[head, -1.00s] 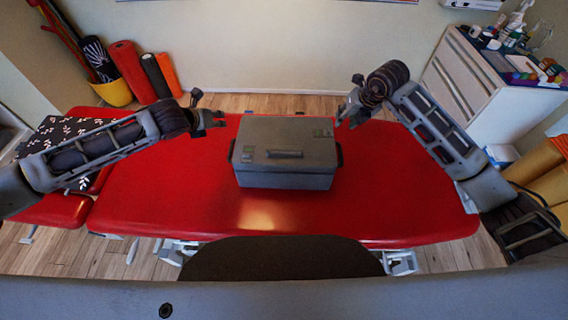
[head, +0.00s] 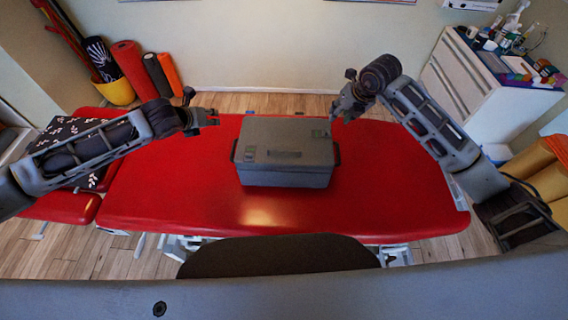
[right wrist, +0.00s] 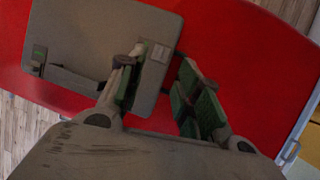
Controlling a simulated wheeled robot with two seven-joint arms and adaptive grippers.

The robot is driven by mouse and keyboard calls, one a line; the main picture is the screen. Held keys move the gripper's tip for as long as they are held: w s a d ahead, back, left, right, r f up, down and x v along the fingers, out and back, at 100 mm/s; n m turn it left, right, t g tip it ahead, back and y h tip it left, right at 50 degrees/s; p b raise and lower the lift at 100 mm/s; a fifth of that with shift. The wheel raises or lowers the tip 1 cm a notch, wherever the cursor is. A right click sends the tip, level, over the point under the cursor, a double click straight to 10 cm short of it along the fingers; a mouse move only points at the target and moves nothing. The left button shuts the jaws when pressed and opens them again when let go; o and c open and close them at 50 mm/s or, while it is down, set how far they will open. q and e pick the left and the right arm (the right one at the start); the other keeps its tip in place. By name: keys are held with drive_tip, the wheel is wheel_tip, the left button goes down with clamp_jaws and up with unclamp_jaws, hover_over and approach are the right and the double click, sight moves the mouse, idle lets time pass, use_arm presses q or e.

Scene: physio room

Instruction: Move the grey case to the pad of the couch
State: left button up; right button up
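The grey case (head: 287,171) rests upright with its lid shut on the red pad of the couch (head: 400,190), near the pad's middle. It has dark handles at its left and right ends. My left gripper (head: 212,117) is left of the case, apart from it, and looks open and empty. My right gripper (head: 338,112) is beside the case's far right corner, above the pad. In the right wrist view, its fingers (right wrist: 155,92) are spread with nothing between them; one overlaps the edge of the case lid (right wrist: 95,35), the other shows over bare red pad.
A patterned dark cushion (head: 60,135) lies on the couch's left part. Rolled mats (head: 130,65) and a yellow bucket (head: 117,91) stand at the back left. A white cabinet (head: 470,85) with bottles stands at the right. The pad is clear around the case.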

idle(0.4)
drive_tip(key=v, duration=1.2)
drive_tip(key=shift+d+f, duration=0.1)
idle(0.6)
